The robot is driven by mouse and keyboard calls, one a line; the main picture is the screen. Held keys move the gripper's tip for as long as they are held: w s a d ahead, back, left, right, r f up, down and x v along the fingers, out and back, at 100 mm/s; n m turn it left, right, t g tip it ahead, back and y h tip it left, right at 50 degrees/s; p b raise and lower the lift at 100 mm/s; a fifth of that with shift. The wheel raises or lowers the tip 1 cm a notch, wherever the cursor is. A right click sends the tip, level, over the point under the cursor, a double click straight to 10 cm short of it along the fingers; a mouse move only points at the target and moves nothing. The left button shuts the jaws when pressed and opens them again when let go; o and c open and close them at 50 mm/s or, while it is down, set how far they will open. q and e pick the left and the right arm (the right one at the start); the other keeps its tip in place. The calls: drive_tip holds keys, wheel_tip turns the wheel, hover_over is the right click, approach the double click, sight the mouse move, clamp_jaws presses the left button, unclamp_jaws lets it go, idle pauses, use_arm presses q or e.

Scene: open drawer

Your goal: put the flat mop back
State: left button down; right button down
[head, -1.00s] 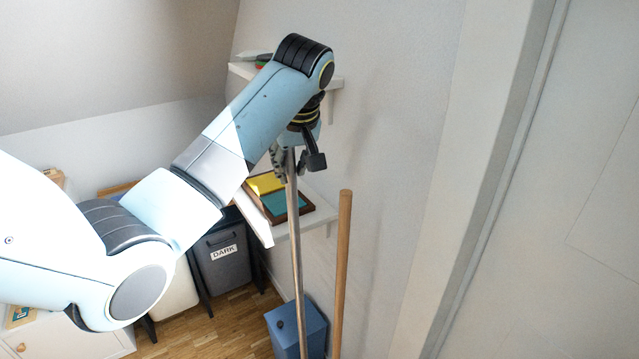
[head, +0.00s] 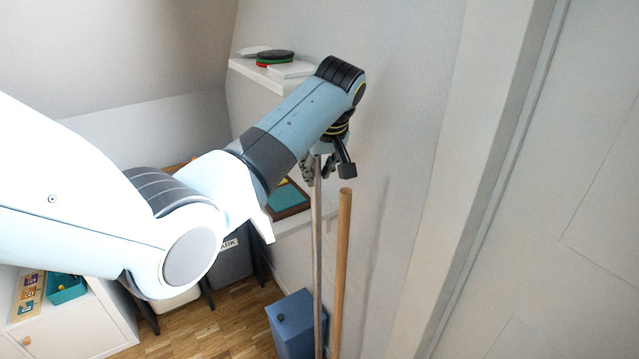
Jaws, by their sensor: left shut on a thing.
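The flat mop shows as a long thin grey handle (head: 318,250), standing nearly upright beside the wall; its lower end and head are out of view below the frame. My left gripper (head: 318,168) is shut on the handle near its top, below the wrist. A wooden pole (head: 343,260) stands just right of the handle, with a narrow gap between them at the top. My right gripper is not in view.
A blue box (head: 291,322) stands on the floor just left of the handle. Wall shelves (head: 250,73) hold flat items behind my arm. A dark labelled bin (head: 232,262) and a white cabinet (head: 85,325) stand farther left. Wall space right of the wooden pole is clear.

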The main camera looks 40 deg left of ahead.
use_arm(q)
wheel_tip(320, 180, down, 4)
drive_tip(key=shift+w+r+p, duration=0.15)
drive_tip(key=shift+r+p, duration=0.05)
drive_tip(key=shift+p, duration=0.45)
drive_tip(key=shift+d+f, duration=0.1)
drive_tip(key=shift+f, duration=0.1)
drive_tip(key=c, duration=1.1)
unclamp_jaws()
drive_tip(key=b, duration=0.1)
approach(319, 186)
drive_tip(key=shift+w+v, duration=0.25)
drive_tip(key=shift+v, duration=0.9)
